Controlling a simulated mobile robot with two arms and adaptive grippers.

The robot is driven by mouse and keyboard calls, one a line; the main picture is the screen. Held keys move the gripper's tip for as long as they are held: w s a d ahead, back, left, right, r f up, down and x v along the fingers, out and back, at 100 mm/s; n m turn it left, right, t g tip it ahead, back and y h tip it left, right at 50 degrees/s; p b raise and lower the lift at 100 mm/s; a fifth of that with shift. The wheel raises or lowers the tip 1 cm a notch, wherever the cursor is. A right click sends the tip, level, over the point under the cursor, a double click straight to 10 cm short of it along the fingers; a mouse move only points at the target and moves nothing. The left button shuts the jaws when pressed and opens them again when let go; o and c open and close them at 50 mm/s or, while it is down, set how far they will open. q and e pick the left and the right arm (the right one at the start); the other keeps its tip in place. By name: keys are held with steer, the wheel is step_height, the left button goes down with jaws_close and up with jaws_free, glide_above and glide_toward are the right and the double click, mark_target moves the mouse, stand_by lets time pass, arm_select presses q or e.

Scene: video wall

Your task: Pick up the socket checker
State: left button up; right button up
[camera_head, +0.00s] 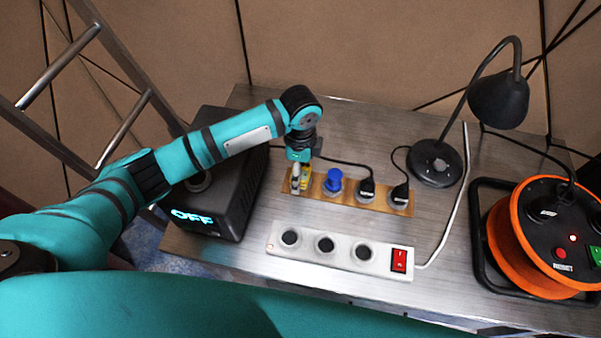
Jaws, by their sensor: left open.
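My left gripper (299,178) is open and points down at the left end of a wooden strip (347,203) on the metal table. A small yellow item (306,176), which looks like the socket checker, stands at the strip's left end, at the fingers. The gripper partly hides it, and I cannot tell whether the fingers touch it. A blue round plug (333,181) stands just to its right on the strip. My right gripper is not in view.
Two black plugs (367,190) (399,195) stand farther right on the strip. A white power strip (341,250) with a red switch lies in front. A dark box reading OFF (212,215) is left; a black lamp (435,163) and orange cable reel (510,245) are right.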

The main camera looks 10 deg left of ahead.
arm_select(q)
steer(key=shift+f, duration=0.8)
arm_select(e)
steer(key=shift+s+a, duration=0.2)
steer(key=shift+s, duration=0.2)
arm_select(q)
steer(key=shift+c, duration=0.4)
steer(key=c, duration=1.3)
steer(key=shift+r, duration=0.1)
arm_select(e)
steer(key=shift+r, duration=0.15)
